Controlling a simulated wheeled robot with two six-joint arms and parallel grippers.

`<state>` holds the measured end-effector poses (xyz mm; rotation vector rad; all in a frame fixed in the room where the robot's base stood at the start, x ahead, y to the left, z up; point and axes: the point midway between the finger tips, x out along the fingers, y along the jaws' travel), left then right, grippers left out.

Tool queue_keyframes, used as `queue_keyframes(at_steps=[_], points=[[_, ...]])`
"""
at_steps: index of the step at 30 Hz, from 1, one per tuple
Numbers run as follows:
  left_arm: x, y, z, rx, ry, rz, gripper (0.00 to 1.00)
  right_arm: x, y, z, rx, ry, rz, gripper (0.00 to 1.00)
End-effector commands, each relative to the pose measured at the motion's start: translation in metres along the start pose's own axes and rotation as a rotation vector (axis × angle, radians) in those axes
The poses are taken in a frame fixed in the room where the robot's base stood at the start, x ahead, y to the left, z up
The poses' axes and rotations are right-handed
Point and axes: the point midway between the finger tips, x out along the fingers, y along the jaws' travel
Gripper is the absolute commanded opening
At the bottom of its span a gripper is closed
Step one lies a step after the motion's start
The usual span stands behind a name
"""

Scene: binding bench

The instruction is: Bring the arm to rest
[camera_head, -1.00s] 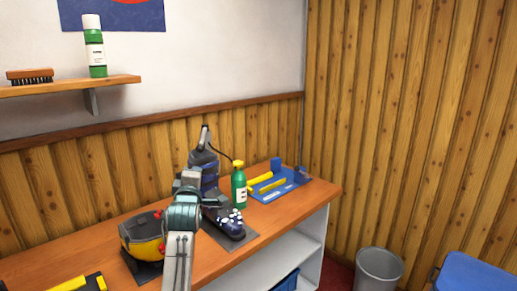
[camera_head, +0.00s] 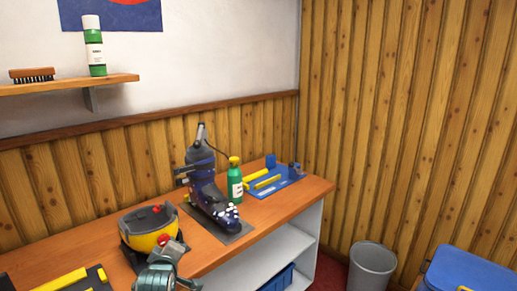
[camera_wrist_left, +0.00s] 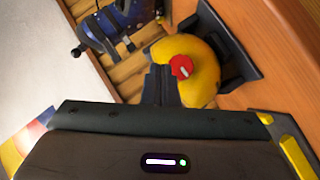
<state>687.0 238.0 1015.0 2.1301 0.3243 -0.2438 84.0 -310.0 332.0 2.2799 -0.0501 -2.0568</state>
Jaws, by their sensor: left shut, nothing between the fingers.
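My left gripper (camera_head: 172,248) is low in the head view, in front of the yellow and black machine (camera_head: 152,225) on the bench. My teal-grey wrist behind it reaches the bottom edge. In the left wrist view the dark fingers (camera_wrist_left: 162,86) are together and empty, overlapping the yellow machine (camera_wrist_left: 207,82) with its red knob; I cannot tell whether they touch it. My right gripper is in neither view.
On the wooden bench (camera_head: 285,207), a dark ski boot (camera_head: 205,195) stands on a mat. Beside it are a green bottle (camera_head: 235,187) and a blue tray (camera_head: 290,181) of tools. A yellow-black tool (camera_head: 62,282) lies front left. A grey bin (camera_head: 372,268) stands right.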

Motion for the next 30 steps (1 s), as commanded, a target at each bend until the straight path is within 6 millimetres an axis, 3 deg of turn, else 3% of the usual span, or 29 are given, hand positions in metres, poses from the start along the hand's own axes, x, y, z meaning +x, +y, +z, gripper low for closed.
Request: queue_keyframes(at_steps=[1,6,12,18,30], points=[[-0.013,-0.03,0.01,0.061,-0.03,-0.049,0.0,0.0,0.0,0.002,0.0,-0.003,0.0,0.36],[-0.073,-0.126,0.042,0.329,-0.184,-0.211,0.0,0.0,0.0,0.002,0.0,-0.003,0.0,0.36],[-0.165,-0.213,0.071,0.644,-0.424,-0.34,0.0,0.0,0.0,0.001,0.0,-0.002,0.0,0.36],[-0.235,-0.258,0.085,0.856,-0.621,-0.386,0.0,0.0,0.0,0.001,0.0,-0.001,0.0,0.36],[-0.329,-0.297,0.094,1.098,-0.895,-0.388,0.0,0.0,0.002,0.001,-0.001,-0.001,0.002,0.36]])
